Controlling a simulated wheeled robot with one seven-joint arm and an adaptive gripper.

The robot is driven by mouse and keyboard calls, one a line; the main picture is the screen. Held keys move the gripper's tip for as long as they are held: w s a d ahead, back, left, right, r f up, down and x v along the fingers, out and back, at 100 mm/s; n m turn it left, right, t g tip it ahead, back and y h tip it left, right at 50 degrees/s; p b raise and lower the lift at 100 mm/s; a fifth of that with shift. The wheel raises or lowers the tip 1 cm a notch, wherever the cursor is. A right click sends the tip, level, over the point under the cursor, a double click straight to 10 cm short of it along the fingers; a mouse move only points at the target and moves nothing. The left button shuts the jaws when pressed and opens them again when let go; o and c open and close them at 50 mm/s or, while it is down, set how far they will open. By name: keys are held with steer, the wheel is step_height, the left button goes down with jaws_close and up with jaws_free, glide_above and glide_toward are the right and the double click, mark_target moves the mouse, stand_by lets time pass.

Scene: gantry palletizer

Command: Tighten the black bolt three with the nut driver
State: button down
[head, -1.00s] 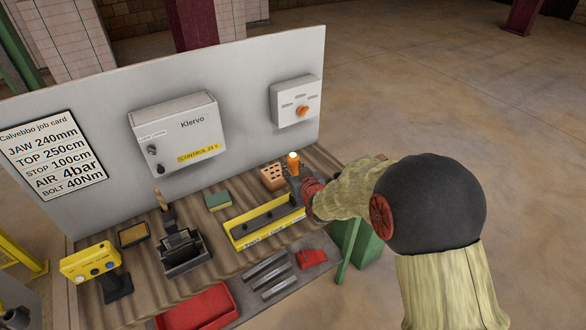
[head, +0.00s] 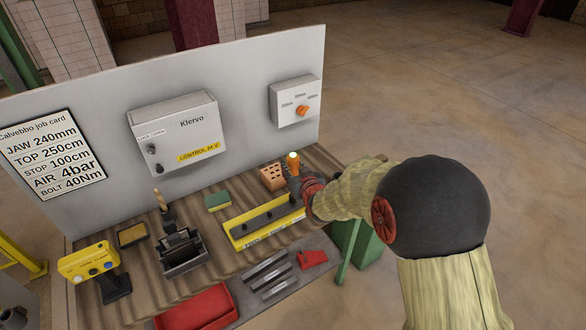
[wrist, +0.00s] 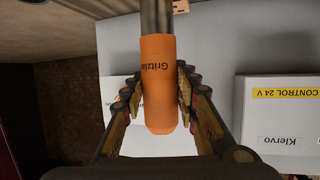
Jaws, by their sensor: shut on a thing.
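My gripper (head: 297,188) is at the right end of the yellow bar, shut on the orange-handled nut driver (wrist: 158,85). The driver's orange end (head: 293,157) stands up above my gripper in the head view. In the wrist view both fingers press on the sides of the handle, and a grey shaft (wrist: 156,18) runs out of it. The yellow bar (head: 238,242) lies on the bench with black bolts (head: 249,226) along its dark top. The driver's tip and the bar's right end are hidden behind my gripper, so I cannot tell whether the tip is on a bolt.
An orange block with holes (head: 271,176) stands just behind the bar. A green and yellow sponge (head: 218,201) and a dark vise (head: 182,250) are to the left. Grey bars (head: 268,272), a red piece (head: 313,258) and a red tray (head: 198,308) lie in front. A panel (head: 250,90) rises behind.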

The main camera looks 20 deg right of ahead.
mark_target(295, 158)
steer(key=shift+f+b, duration=0.65)
steer(key=shift+b, duration=0.15)
stand_by(0.7)
steer(key=shift+s+f+b, duration=0.15)
steer(key=shift+f+b, duration=0.3)
steer(key=shift+f, duration=0.25)
stand_by(1.2)
steer(key=shift+r, duration=0.1)
steer(key=shift+r+p, duration=1.5)
steer(key=shift+r, duration=2.25)
steer(key=shift+w, duration=0.2)
